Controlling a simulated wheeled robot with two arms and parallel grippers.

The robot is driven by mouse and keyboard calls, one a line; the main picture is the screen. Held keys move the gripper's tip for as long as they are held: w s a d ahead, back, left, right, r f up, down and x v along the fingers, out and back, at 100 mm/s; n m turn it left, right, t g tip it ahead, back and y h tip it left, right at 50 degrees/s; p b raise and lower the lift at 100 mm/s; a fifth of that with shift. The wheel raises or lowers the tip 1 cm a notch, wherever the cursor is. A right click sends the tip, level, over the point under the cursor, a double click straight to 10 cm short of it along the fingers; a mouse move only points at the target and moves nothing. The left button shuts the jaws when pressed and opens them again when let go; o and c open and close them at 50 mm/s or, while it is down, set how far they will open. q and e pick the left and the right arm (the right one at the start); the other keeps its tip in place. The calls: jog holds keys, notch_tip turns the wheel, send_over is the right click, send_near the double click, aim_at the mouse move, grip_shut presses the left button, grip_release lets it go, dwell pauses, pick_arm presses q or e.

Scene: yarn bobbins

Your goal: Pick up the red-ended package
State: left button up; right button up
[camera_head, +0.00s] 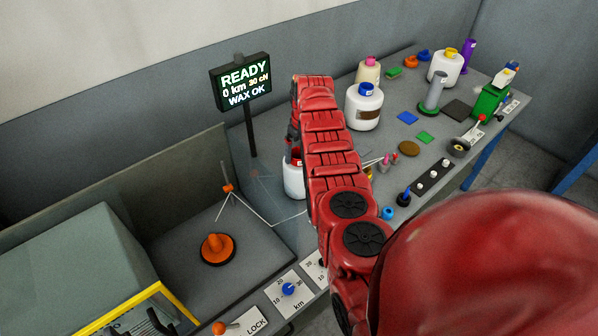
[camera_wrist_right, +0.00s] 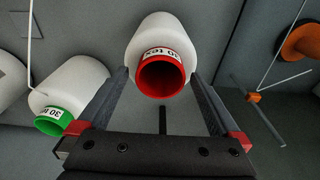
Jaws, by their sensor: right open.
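The red-ended package is a white bobbin (camera_wrist_right: 157,33) with a red cone end (camera_wrist_right: 163,76) and a "30 tex" style label. In the head view its white body (camera_head: 293,181) shows beside my right arm, partly hidden by it. My right gripper (camera_head: 291,142) is over the package. In the wrist view the open fingers of my right gripper (camera_wrist_right: 160,88) lie to either side of its red end, with gaps showing. Contact with the package cannot be made out. My left gripper is not in view.
A green-ended white bobbin (camera_wrist_right: 70,83) lies left of the fingers in the wrist view. A display on a post (camera_head: 241,80) rises behind. White bobbins (camera_head: 364,110) and small parts crowd the right of the bench.

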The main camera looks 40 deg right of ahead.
jog(key=shift+w+f, duration=0.15)
jog(key=shift+f, duration=0.15)
grip_shut()
dwell(0.4)
